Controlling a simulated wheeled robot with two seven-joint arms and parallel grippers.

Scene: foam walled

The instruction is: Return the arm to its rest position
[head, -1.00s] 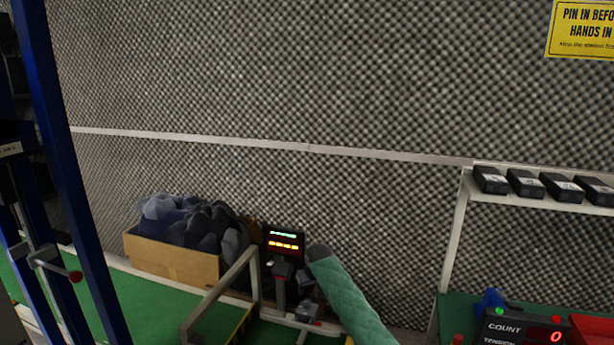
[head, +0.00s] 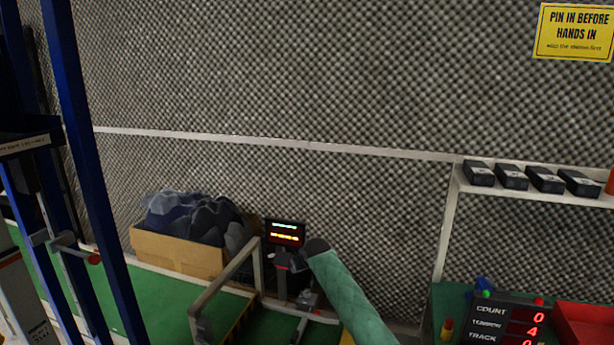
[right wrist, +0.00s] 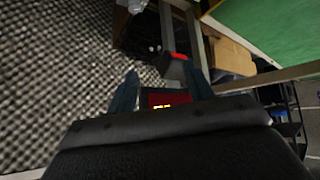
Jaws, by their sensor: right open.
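My right gripper (right wrist: 160,88) shows in the right wrist view, with its two dark fingers apart and nothing between them that I can see held. Beyond the fingers is a small dark display (right wrist: 165,100) with red and yellow lights; I cannot tell how far off it is. My left gripper is in neither view.
A cardboard box (head: 176,252) of dark cloth items stands by the foam wall (head: 330,80), left of a lit display (head: 285,233). Blue posts (head: 88,170) rise at left. A shelf (head: 530,190) with black boxes, a counter unit (head: 508,322) and a red tray (head: 588,325) are at right.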

